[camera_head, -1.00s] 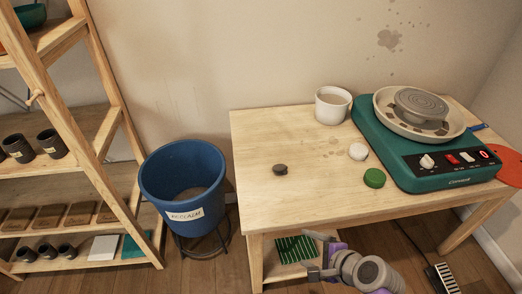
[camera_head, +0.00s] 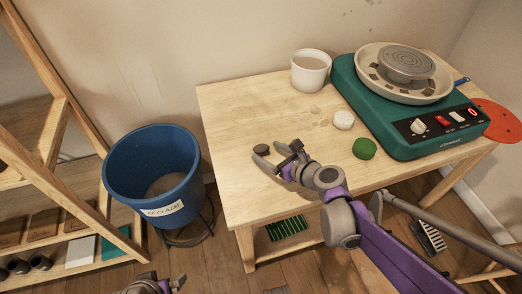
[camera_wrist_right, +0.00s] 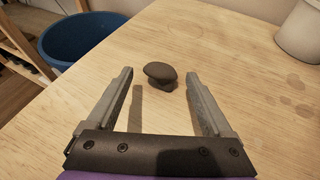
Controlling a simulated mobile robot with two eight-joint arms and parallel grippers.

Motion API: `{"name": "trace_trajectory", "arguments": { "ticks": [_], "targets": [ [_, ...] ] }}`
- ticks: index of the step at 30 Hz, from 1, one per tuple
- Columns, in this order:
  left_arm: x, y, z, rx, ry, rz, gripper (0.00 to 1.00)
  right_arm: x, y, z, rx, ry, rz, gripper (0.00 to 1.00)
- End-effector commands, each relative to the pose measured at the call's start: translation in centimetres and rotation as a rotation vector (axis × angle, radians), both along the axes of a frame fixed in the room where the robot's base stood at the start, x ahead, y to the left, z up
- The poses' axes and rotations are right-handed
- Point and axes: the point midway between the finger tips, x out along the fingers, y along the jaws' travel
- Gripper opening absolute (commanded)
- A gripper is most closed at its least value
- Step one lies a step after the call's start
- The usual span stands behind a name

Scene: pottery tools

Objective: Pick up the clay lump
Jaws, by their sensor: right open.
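The clay lump, a small dark grey-brown lump (camera_head: 261,150), sits on the wooden table near its left side. In the right wrist view the lump (camera_wrist_right: 160,73) shows a rounded top, just beyond the fingertips and roughly centred between them. My right gripper (camera_head: 277,154) is open and empty, low over the table beside the lump. Its two fingers also show spread in the right wrist view (camera_wrist_right: 159,78). My left gripper (camera_head: 165,284) shows only partly at the bottom edge, and its jaws cannot be made out.
A white cup (camera_head: 310,71), a white round piece (camera_head: 343,120), a green round piece (camera_head: 364,148) and a teal pottery wheel (camera_head: 400,125) stand to the right on the table (camera_head: 235,110). A blue bucket (camera_head: 120,165) and a wooden shelf (camera_head: 60,130) are left.

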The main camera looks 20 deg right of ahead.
Motion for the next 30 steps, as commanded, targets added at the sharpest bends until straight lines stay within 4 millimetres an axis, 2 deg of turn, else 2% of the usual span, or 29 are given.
{"name": "trace_trajectory", "arguments": {
  "ticks": [6, 9, 17, 30],
  "targets": [
    [0.3, 0.0, -1.7, 0.0, 0.005, 0.0, 1.0, 2.5, 0.9, -2.0, -0.001, 0.001, 0.002, 0.85],
    [0.3, 0.0, -2.0, 0.0, 0.005, 0.0, 1.0, 3.6, 1.4, -2.4, -0.001, 0.0, 0.003, 0.85],
    [0.3, 0.0, -2.0, 0.0, 0.005, 0.0, 1.0, 3.9, 1.5, -2.3, -0.001, -0.002, 0.001, 0.85],
    [0.3, 0.0, -2.0, 0.0, 0.005, 0.0, 1.0, 3.9, 1.5, -2.3, -0.001, -0.002, 0.001, 0.06]
  ]
}}
